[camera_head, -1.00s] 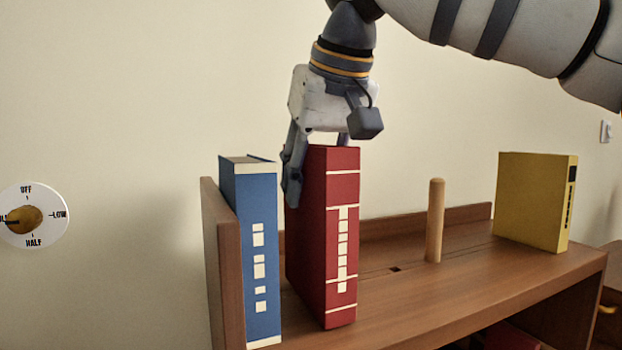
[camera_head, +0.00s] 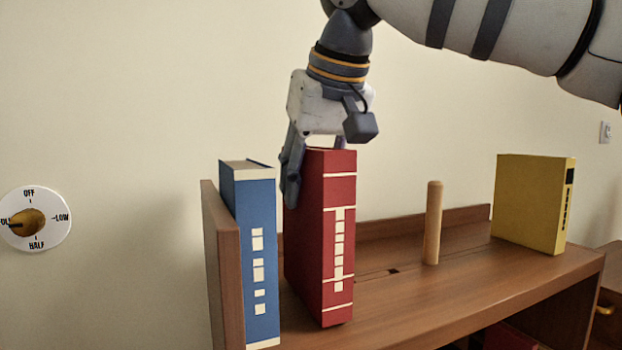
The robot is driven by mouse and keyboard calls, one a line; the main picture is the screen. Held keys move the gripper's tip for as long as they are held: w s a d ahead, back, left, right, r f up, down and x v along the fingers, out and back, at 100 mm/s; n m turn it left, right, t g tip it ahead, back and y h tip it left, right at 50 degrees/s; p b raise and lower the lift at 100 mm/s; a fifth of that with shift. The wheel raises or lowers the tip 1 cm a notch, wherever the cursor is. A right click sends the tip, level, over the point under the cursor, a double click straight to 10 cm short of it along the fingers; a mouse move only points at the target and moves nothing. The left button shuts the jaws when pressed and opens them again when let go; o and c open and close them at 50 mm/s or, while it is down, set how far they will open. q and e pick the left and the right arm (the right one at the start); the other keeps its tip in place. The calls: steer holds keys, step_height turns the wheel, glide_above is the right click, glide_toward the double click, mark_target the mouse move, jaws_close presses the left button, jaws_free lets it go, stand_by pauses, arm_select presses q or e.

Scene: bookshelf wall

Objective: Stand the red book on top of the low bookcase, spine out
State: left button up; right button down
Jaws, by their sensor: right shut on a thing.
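The red book (camera_head: 340,240) is upright over the top of the low bookcase (camera_head: 450,290), its spine with cream bands and blocks facing me. My right gripper (camera_head: 314,165) comes down from above and is shut on the red book near its top edge, one finger along its left cover. The other finger is mostly hidden behind the book. I cannot tell whether the book's bottom touches the bookcase top. My left gripper is not in view.
A blue book (camera_head: 258,255) stands left of the red book, against a wooden end panel (camera_head: 222,265). A wooden peg (camera_head: 433,222) rises to the right, and a yellow book (camera_head: 530,203) stands at the right end. A round dial (camera_head: 35,218) is on the wall.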

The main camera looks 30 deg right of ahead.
steer(key=shift+f, duration=0.15)
stand_by(0.6)
steer(key=c, duration=1.1)
jaws_free()
steer(key=shift+o, duration=0.2)
steer(key=shift+f, duration=0.1)
steer(key=v, duration=1.2)
